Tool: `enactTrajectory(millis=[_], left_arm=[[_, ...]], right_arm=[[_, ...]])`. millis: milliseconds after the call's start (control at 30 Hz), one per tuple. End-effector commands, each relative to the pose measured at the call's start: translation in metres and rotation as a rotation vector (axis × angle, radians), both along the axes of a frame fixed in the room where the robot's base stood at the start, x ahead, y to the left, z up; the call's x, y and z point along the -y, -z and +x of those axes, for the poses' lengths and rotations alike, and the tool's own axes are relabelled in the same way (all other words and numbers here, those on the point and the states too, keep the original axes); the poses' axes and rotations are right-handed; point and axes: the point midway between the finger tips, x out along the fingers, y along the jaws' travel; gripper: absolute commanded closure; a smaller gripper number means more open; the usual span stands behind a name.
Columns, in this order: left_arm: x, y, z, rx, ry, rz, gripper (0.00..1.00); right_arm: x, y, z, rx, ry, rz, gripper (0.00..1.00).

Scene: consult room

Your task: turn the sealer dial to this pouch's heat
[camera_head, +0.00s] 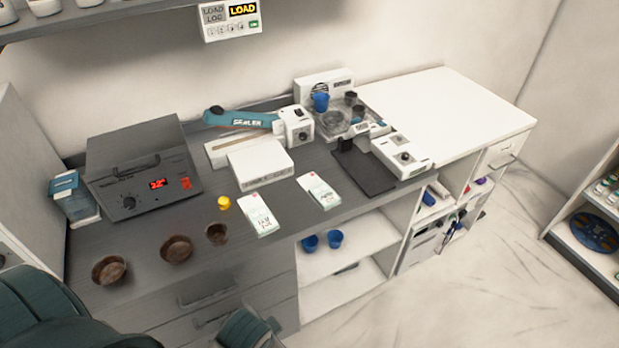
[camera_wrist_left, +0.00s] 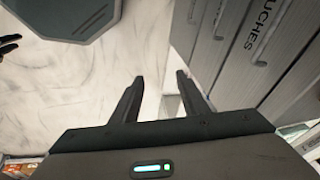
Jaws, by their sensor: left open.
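The sealer (camera_head: 243,120), with a teal lever labelled SEALER, stands at the back of the dark counter. At its right end is a white housing with a round dark dial (camera_head: 303,136); the dial's setting is too small to read. Two white printed pouches, one at the front (camera_head: 259,216) and one to its right (camera_head: 319,190), lie flat on the counter; their print is not legible. My left gripper (camera_wrist_left: 160,79) is open and empty in the left wrist view, low in front of grey drawers. It is apart from the sealer and pouches. My right gripper is not in view.
A grey box with a knob and red display (camera_head: 143,167) stands at left. A white box (camera_head: 260,165) sits before the sealer. The white counter top (camera_head: 450,105) at right is clear.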

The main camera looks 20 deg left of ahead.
Motion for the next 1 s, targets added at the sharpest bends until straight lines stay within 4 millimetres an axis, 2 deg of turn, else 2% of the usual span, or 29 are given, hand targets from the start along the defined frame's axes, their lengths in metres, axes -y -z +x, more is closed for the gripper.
enactTrajectory(millis=[167,267,467,767,867,967,1000], left_arm=[[-0.006,-0.008,-0.023,0.009,-0.106,-0.061,0.59],[-0.008,-0.004,-0.032,0.010,-0.162,-0.093,0.59],[-0.008,0.035,-0.033,0.001,-0.215,-0.123,0.59],[-0.006,0.107,-0.028,-0.022,-0.214,-0.120,0.59],[-0.006,0.139,-0.029,-0.033,-0.213,-0.118,0.59],[-0.006,0.182,-0.032,-0.049,-0.211,-0.115,0.59],[-0.006,0.203,-0.035,-0.056,-0.210,-0.114,0.59]], right_arm=[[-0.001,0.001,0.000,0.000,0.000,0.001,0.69],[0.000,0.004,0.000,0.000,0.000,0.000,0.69],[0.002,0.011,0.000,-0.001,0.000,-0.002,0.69],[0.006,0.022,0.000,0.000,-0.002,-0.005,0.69],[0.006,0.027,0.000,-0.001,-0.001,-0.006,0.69],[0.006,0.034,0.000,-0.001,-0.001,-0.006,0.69],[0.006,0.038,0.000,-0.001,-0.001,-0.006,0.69]])
